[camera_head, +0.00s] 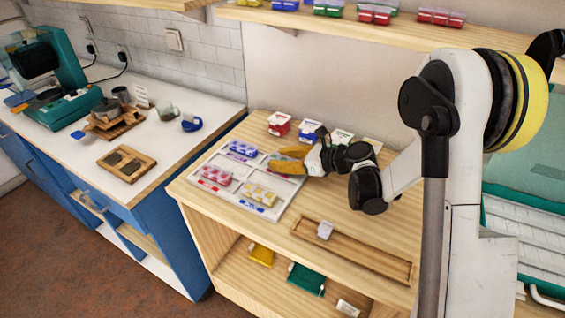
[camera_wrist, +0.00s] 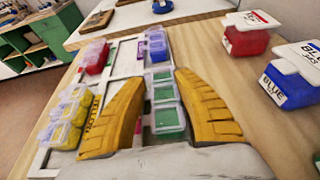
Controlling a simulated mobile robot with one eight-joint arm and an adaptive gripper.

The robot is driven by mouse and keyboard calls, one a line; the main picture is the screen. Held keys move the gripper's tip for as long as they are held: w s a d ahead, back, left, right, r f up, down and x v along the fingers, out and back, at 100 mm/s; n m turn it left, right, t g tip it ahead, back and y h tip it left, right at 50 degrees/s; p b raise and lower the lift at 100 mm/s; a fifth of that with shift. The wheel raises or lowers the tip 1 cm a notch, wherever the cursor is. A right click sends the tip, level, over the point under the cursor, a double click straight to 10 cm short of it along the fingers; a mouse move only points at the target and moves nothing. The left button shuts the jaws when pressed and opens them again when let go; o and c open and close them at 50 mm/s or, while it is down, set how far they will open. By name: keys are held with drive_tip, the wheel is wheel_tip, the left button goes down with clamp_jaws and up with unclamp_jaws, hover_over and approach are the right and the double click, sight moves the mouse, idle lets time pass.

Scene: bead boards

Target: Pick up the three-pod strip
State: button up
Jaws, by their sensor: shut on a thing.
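The three-pod strip (camera_wrist: 166,120), with clear lids and green contents, lies lengthwise between my fingers in the wrist view. My gripper (camera_wrist: 160,76) is shut on it, with one yellow finger along each side. In the head view my gripper (camera_head: 274,160) is at the right part of the white divided tray (camera_head: 276,209), and the strip cannot be made out there. I cannot tell whether the strip is clear of the tray. The tray also holds a blue strip (camera_head: 243,148), a red strip (camera_head: 217,175) and a yellow strip (camera_head: 259,194).
A red-labelled box (camera_head: 279,123) and a blue-labelled box (camera_head: 309,130) stand behind the tray, with others partly hidden by my arm. A long wooden tray (camera_head: 375,260) with a small white piece (camera_head: 324,230) lies in front. A shelf (camera_head: 400,25) with strips hangs above.

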sight(280, 158)
wheel_tip(280, 158, up, 4)
drive_tip(key=shift+r+p, duration=0.15)
drive_tip(key=shift+p, duration=1.1)
drive_tip(key=s+d+r+p, duration=0.1)
drive_tip(key=d+r, duration=0.1)
drive_tip(key=d, duration=0.1)
drive_tip(key=d+r+p, duration=0.1)
drive_tip(key=d+r, duration=0.1)
drive_tip(key=d, duration=0.2)
drive_tip(key=s+d+r+p, duration=0.1)
drive_tip(key=d+r+p, duration=0.1)
drive_tip(key=d, duration=0.2)
drive_tip(key=shift+s+d+r, duration=0.15)
drive_tip(key=shift+s+r, duration=0.15)
clamp_jaws()
drive_tip(key=s+d+r+m+t+h, duration=0.3)
drive_tip(key=s+r+m+t+h, duration=0.2)
drive_tip(key=s+m+h, duration=0.1)
drive_tip(key=shift+s+r+m+h, duration=0.15)
drive_tip(key=shift+s+m+h, duration=0.1)
drive_tip(key=shift+m+h, duration=0.5)
